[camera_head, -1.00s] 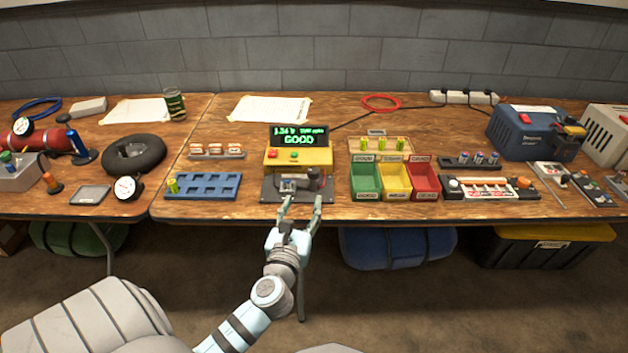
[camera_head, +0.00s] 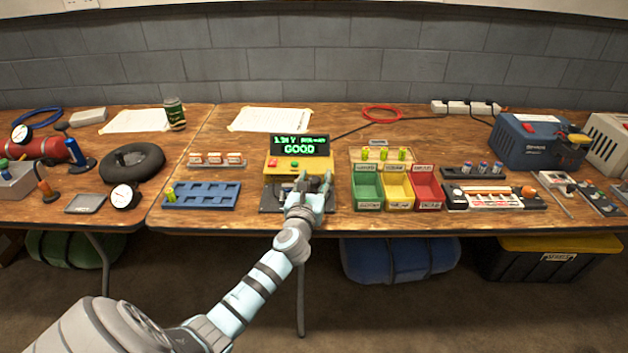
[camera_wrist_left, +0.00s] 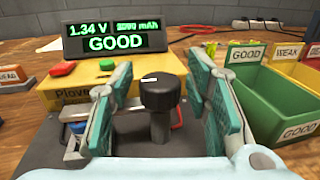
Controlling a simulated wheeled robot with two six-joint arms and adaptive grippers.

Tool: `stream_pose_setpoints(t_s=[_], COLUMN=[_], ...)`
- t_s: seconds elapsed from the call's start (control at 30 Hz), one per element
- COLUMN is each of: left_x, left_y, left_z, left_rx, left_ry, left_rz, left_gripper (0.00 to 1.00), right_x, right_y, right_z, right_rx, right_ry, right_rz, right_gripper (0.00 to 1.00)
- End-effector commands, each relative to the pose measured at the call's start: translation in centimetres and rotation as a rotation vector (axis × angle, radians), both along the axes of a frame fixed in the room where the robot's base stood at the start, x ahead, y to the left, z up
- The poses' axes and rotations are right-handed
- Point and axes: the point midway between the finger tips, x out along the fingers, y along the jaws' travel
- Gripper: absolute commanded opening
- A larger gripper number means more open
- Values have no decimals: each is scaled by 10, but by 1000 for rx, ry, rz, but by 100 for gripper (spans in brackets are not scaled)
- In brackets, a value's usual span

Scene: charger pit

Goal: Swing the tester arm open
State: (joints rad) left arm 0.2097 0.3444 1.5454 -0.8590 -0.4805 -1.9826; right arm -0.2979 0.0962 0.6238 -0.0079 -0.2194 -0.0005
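The yellow tester (camera_head: 284,166) stands at the middle of the bench. Its display (camera_head: 300,145) reads 1.34 V and GOOD, also in the left wrist view (camera_wrist_left: 115,36). In the left wrist view a black knob on a post (camera_wrist_left: 160,92), on the tester's dark base (camera_wrist_left: 150,165), stands upright between the fingers of my left gripper (camera_wrist_left: 163,100). The fingers are open, one each side, with a narrow gap to the knob. In the head view my left gripper (camera_head: 311,188) covers the base's right part and hides the knob. My right gripper is not in view.
Green (camera_head: 367,190), yellow (camera_head: 397,190) and red (camera_head: 427,188) bins stand just right of the tester. A blue tray (camera_head: 202,196) lies to its left. A paper sheet (camera_head: 268,119) lies behind it. A dark cable runs back to a power strip (camera_head: 466,107).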

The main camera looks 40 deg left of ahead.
Motion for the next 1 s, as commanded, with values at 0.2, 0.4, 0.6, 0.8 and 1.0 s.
stream_pose_setpoints(t_s=[0.2, 0.4, 0.6, 0.8, 1.0], left_x=[0, 0, 0, 0, 0], left_y=[0, 0, 0, 0, 0], left_z=[0, 0, 0, 2, 2], left_rx=[0, 0, 1, 4, 4], left_ry=[0, 0, 0, 0, 0], left_rz=[0, 0, -13, -76, -180], left_gripper=[5, 0, 0, 0, 0], right_x=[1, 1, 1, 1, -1], right_y=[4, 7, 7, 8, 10], right_z=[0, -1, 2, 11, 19], right_rx=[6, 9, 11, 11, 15], right_ry=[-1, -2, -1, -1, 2], right_rz=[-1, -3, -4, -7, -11], right_gripper=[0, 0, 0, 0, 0])
